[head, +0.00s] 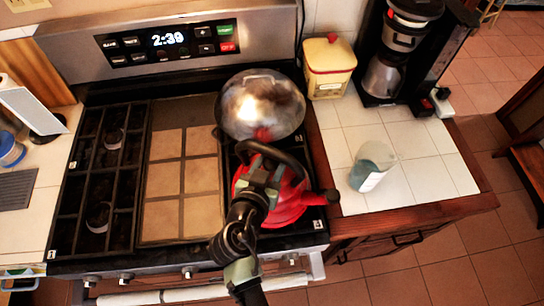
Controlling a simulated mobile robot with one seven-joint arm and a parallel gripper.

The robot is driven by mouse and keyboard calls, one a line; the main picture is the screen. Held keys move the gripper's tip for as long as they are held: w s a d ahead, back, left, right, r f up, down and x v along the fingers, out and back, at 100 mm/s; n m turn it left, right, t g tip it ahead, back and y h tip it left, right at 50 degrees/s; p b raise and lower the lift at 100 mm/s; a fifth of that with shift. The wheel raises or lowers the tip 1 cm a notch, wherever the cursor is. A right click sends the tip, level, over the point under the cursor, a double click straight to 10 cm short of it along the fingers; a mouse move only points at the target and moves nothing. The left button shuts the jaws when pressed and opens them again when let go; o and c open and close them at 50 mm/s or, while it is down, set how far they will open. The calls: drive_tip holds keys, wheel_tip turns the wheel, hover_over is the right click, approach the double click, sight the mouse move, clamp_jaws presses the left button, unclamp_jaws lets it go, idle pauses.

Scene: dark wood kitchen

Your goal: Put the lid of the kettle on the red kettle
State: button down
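The red kettle (291,205) stands on the front right of the stove, its spout pointing right. Its dark handle (285,156) arches over the top. My arm reaches up from the bottom edge and covers the kettle's left and middle part. My gripper (264,172) is over the kettle, by its handle. Its fingertips are too small and overlapped to tell whether they are open or hold anything. I cannot make out the kettle's lid for certain. A small red patch (263,134) shows just beyond the handle; it may be the lid or a reflection.
A shiny metal domed vessel (258,100) sits right behind the kettle on the stove. A griddle (182,185) and dark grates lie left. On the right tiled counter are a red-topped canister (329,68), a coffee maker (392,55) and a translucent pitcher (371,167).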

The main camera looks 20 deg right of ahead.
drive_tip(key=shift+f, duration=0.2)
drive_tip(key=shift+c, duration=2.1)
unclamp_jaws()
drive_tip(key=shift+r, duration=0.2)
drive_tip(key=shift+s+a, duration=0.15)
drive_tip(key=b+v, duration=0.4)
drive_tip(key=v, duration=0.7)
drive_tip(key=shift+s+a+r, duration=0.2)
drive_tip(key=shift+r, duration=0.05)
drive_tip(key=shift+f, duration=0.1)
